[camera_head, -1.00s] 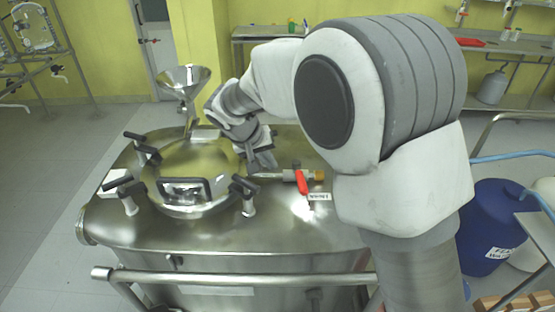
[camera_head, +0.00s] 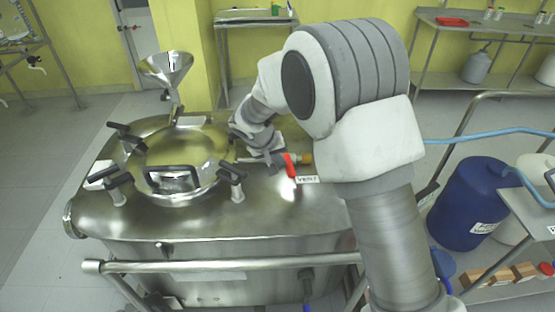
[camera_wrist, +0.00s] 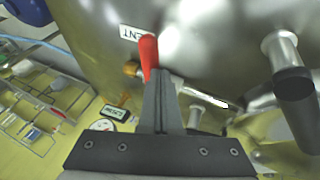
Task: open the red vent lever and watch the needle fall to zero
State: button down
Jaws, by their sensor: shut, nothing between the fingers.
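The red vent lever (camera_head: 290,166) sits on a small pipe on top of the steel reactor (camera_head: 200,235), beside a white VENT label (camera_head: 308,179). The lever lies across the pipe. It also shows in the wrist view (camera_wrist: 148,50), just beyond my fingertips. My gripper (camera_head: 276,159) is shut and empty, close to the left of the lever; I cannot tell whether it touches. My shut fingers also show in the wrist view (camera_wrist: 160,76). A round white face (camera_wrist: 102,125), perhaps the gauge, is partly hidden by my gripper; no needle can be read.
The round hatch (camera_head: 175,160) with black-handled clamps (camera_head: 231,174) stands left of the lever. A steel funnel (camera_head: 167,68) rises behind it. A steel rail (camera_head: 220,262) runs along the front. A blue drum (camera_head: 470,205) stands at the right.

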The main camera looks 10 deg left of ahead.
jog(key=shift+d+n+y+b, duration=0.4)
jog(key=shift+d+n+b, duration=0.2)
jog(key=shift+d+n, duration=0.15)
jog(key=shift+w+d+n, duration=0.15)
jog(key=shift+d+n, duration=0.2)
jog(key=shift+n, duration=0.1)
jog(key=shift+w+d+n+t+y, duration=0.2)
jog(key=shift+d+n+y, duration=0.15)
jog(key=shift+d+n, duration=0.15)
jog(key=shift+w+d+n+t+y, duration=0.1)
jog(key=shift+w+d+n+y, duration=0.05)
jog(key=shift+d+n+y, duration=0.3)
jog(key=w+d+n+y+p, duration=0.2)
jog(key=w+d+n+p, duration=0.3)
jog(key=w+n+p, duration=0.1)
jog(key=shift+w+y+p, duration=0.4)
jog(key=shift+w+p, duration=0.4)
jog(key=shift+p, duration=0.35)
